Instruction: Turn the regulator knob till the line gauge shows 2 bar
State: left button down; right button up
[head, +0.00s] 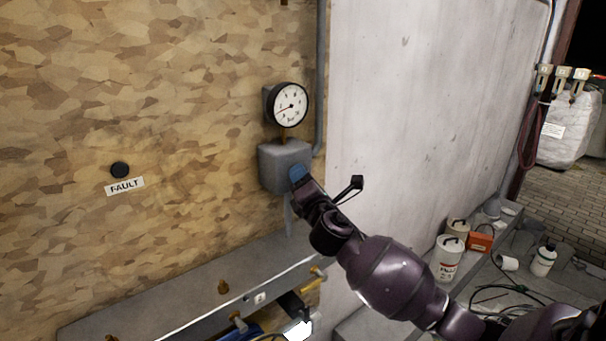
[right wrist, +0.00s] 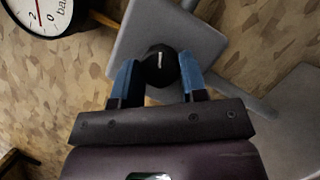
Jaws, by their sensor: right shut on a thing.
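The line gauge (head: 290,105) is a round white dial with a black rim on the wood-chip wall. Its thin red needle points to the lower left. In the right wrist view the cropped gauge (right wrist: 45,14) shows the needle between 0 and 2. Below it is the grey regulator box (head: 277,163). My right gripper (head: 298,174) is at the front of this box. In the right wrist view its blue fingers (right wrist: 157,76) are shut on the black regulator knob (right wrist: 160,64), one on each side. The knob is hidden in the head view. My left gripper is not in view.
A grey ledge (head: 150,308) with brass fittings runs below the regulator. A grey pipe (head: 321,70) rises beside the gauge. A FAULT label (head: 124,187) sits under a black button (head: 120,170). Cans and bottles (head: 447,258) stand at the lower right.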

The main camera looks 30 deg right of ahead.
jog(key=shift+m, duration=0.6)
jog(key=o, duration=0.9)
jog(key=b+v, duration=0.1)
jog(key=v, duration=1)
jog(key=shift+r+b, duration=0.15)
jog(key=shift+b, duration=0.15)
